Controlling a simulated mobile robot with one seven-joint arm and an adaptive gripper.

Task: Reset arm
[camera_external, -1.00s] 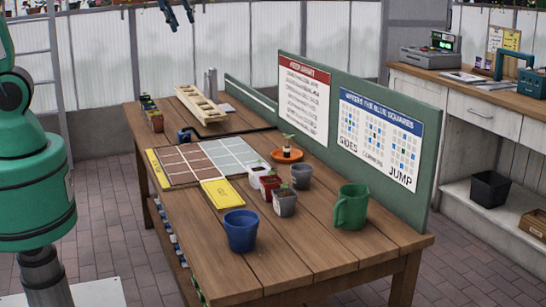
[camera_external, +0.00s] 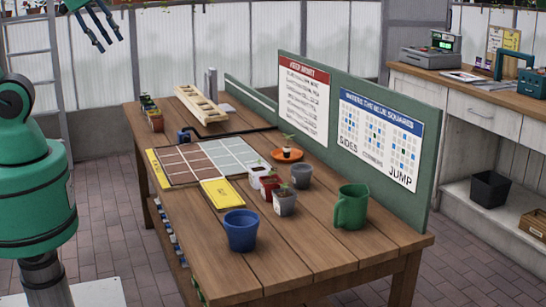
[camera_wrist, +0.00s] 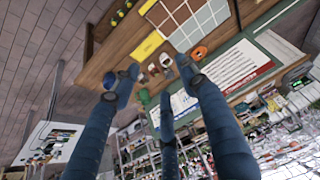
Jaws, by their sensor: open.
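My gripper (camera_external: 103,27) shows at the top left of the external view, high above and behind the far left end of the table. Its dark blue fingers are spread open with nothing between them. In the wrist view the fingers (camera_wrist: 160,90) reach up from the bottom of the picture, apart and empty. The wooden table (camera_external: 300,255) stands well below and away from my gripper. My green arm is at the left edge of the external view.
On the table are a blue pot (camera_external: 241,230), a green mug (camera_external: 351,207), several small plant pots, an orange saucer (camera_external: 287,155), a grid board (camera_external: 200,160) and a wooden rack (camera_external: 200,104). A green panel (camera_external: 433,140) stands along its back edge. Air around my gripper is clear.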

